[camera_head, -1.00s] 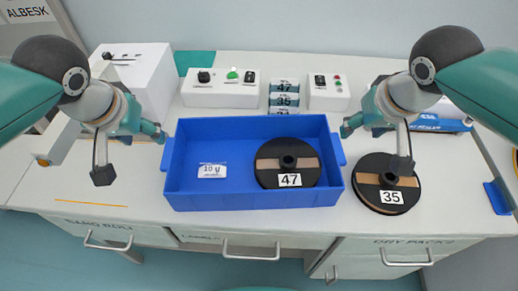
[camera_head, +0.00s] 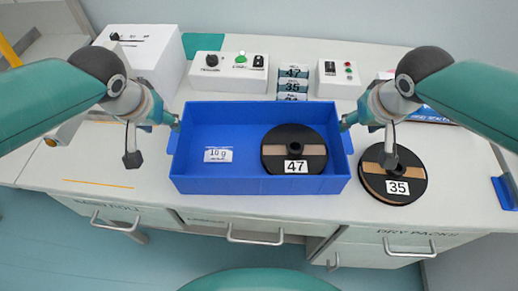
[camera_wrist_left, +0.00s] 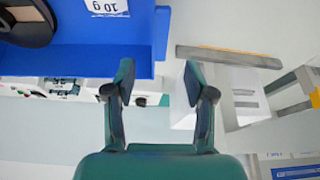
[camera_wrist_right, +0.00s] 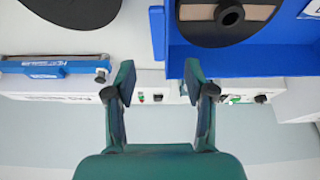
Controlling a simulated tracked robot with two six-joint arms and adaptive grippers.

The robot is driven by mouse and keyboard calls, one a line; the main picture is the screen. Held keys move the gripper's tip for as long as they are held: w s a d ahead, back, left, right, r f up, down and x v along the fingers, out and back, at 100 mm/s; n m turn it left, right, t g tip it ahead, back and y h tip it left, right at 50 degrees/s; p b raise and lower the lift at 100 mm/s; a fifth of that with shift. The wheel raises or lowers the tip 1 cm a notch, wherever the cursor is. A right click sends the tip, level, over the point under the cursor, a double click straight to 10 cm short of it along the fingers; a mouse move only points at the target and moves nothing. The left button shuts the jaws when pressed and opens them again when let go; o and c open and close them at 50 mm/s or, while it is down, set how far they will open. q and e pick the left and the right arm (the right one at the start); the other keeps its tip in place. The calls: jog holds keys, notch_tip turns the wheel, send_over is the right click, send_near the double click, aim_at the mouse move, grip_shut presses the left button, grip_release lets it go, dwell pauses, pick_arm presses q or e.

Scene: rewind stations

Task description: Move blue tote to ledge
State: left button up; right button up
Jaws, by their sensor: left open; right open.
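The blue tote (camera_head: 260,185) stands upright on the white bench, holding a black reel marked 47 (camera_head: 312,164) and a small white packet marked 10 g (camera_head: 218,155). My left gripper (camera_head: 170,122) is open and empty at the tote's left end. In the left wrist view, the left handle (camera_wrist_left: 160,32) lies beyond the open fingers (camera_wrist_left: 159,78). My right gripper (camera_head: 350,122) is open at the right end. In the right wrist view, the right handle (camera_wrist_right: 157,32) lies beyond the open fingers (camera_wrist_right: 159,78). I cannot pick out the ledge with certainty.
A black reel marked 35 (camera_head: 393,180) lies close to the tote's right side. Control boxes (camera_head: 228,72) (camera_head: 339,78) and small labelled packs (camera_head: 293,85) stand behind it. A white machine (camera_head: 150,58) stands at back left. The bench's front left is clear.

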aim_at(174, 135)
pick_arm(q)
jog(key=x, duration=0.9)
jog(key=shift+w+f, duration=0.2)
jog(key=shift+f, duration=0.15)
pick_arm(e)
jog(key=x, duration=0.9)
jog(key=shift+w+f, duration=0.15)
jog(key=shift+f, duration=0.2)
pick_arm(q)
grip_shut()
pick_arm(e)
grip_shut()
pick_arm(q)
jog(key=shift+r, duration=0.1)
pick_arm(e)
jog(key=shift+r, duration=0.1)
